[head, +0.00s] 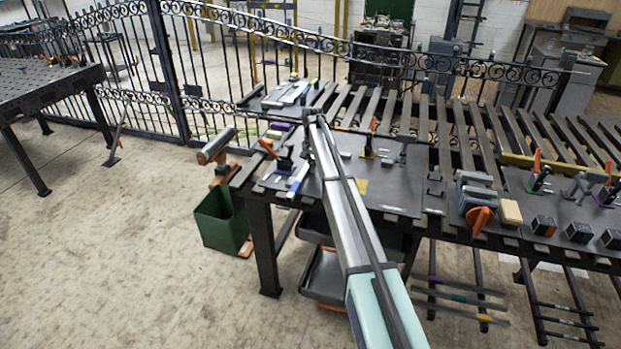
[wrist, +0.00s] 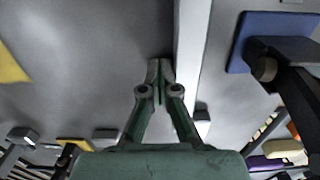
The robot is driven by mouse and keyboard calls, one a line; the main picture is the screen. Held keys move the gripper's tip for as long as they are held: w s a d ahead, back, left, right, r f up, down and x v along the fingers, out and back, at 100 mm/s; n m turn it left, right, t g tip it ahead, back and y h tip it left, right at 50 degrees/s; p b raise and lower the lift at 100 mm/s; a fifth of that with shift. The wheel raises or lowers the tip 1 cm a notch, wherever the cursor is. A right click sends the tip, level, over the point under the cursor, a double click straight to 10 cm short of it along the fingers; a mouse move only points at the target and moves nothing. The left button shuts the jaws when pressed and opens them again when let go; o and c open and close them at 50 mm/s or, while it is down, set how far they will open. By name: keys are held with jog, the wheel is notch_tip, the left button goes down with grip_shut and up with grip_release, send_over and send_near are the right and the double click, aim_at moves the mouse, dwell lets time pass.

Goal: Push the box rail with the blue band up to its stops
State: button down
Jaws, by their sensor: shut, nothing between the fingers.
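A pale box rail (wrist: 191,50) runs top to bottom in the wrist view, just right of my gripper (wrist: 160,70). My gripper is shut and empty, its fingertips close beside the rail; I cannot tell whether they touch. No blue band shows on this part of the rail. In the head view, the pale rail (head: 298,176) lies at the left of the bench, partly behind my arm, with small blue marks near it. My arm hides the fingers there. A blue pad (wrist: 239,58) under a dark clamp (wrist: 290,75) is right of the rail. I cannot make out the stops for certain.
The dark plate (head: 395,190) carries a yellow patch (head: 361,186) and upright clamps. Grey blocks with an orange knob (head: 480,216) stand farther right. Slats (head: 430,125) and an iron gate (head: 215,75) lie behind. A green bin (head: 220,222) is on the floor at left.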

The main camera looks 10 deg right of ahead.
dwell(0.4)
jog(key=shift+s+d, duration=0.2)
jog(key=shift+d, duration=0.25)
jog(key=shift+s+d, duration=0.2)
jog(key=shift+d, duration=0.25)
jog(key=shift+r, duration=0.15)
notch_tip(320, 180, up, 8)
jog(key=p, duration=0.3)
dwell(0.5)
